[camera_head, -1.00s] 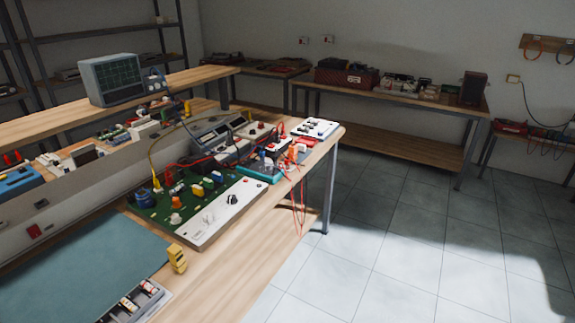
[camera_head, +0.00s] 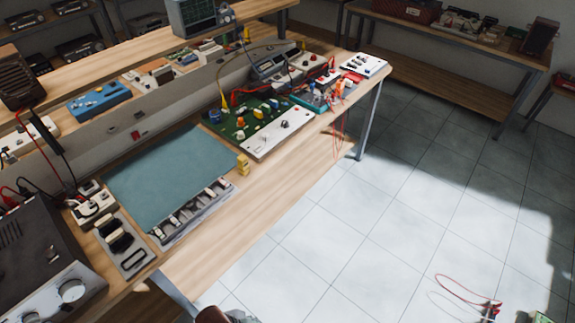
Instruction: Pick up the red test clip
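A red test lead (camera_head: 466,292) lies in loops on the tiled floor at the lower right. Its end runs to a small cluster of clips (camera_head: 490,310) at the bottom edge, where red shows beside dark and pale bits. The cluster is small and partly cut off, so I cannot make out a single red clip's shape. More red leads (camera_head: 340,128) hang from the far end of the bench. Neither of my grippers can be made out in this view.
A long wooden bench (camera_head: 262,195) runs from lower left to upper middle, with a green circuit board (camera_head: 228,125) and a teal mat (camera_head: 165,172). A brown and grey object (camera_head: 212,315) is cut off at the bottom edge. Open floor (camera_head: 400,220) lies right of the bench.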

